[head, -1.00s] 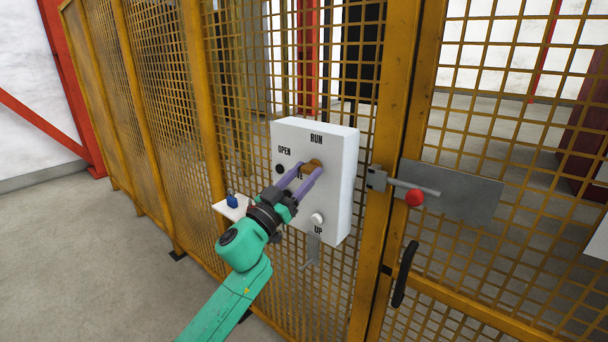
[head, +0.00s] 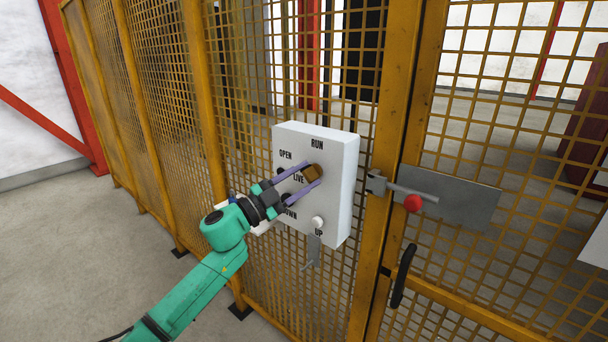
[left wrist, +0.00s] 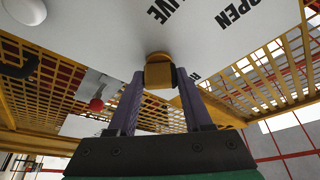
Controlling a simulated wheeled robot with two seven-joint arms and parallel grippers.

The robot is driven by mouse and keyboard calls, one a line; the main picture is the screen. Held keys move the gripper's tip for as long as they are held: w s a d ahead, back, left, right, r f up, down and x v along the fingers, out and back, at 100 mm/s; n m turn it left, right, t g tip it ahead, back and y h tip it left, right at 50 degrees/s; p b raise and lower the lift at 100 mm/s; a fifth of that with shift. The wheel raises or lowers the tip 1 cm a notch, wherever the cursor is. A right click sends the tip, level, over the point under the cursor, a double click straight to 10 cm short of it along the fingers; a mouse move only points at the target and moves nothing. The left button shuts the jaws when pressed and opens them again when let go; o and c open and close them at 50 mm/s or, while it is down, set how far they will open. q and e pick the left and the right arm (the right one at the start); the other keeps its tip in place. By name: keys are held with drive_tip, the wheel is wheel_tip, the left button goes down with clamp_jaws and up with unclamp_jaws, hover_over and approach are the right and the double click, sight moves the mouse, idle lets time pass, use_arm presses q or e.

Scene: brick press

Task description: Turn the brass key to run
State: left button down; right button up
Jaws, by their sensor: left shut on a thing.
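The brass key (head: 312,172) sits in the face of the white control box (head: 339,200), below the word RUN and right of OPEN and LIVE. My left gripper (head: 311,174) reaches in from the left with its purple fingers on either side of the key and is shut on it. In the left wrist view the key (left wrist: 158,74) shows between the two fingertips, close against the box face. Which mark the key points to is hard to tell. My right gripper is not in view.
The box hangs on a yellow mesh fence. A white knob (head: 318,222) marked UP is low on its face. To the right are a latch bar with a red knob (head: 413,203) and a black door handle (head: 404,275). Floor at left is clear.

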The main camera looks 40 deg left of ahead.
use_arm(q)
drive_tip(key=m+g+p, duration=0.1)
drive_tip(key=m, duration=0.1)
drive_tip(key=m+g+h+p, duration=0.1)
drive_tip(key=m, duration=0.2)
drive_tip(key=shift+r, duration=0.2)
drive_tip(key=m+p, duration=0.1)
drive_tip(key=m, duration=0.1)
drive_tip(key=m+g+p, duration=0.1)
drive_tip(key=m, duration=0.1)
drive_tip(key=shift+a+m+g+p, duration=0.1)
drive_tip(key=shift+m+g+p, duration=0.2)
drive_tip(key=shift+p, duration=0.05)
drive_tip(key=shift+c, duration=1.6)
unclamp_jaws()
drive_tip(key=b+v, duration=0.3)
drive_tip(key=v, duration=1.1)
drive_tip(key=shift+s+a, duration=0.15)
drive_tip(key=shift+s, duration=0.05)
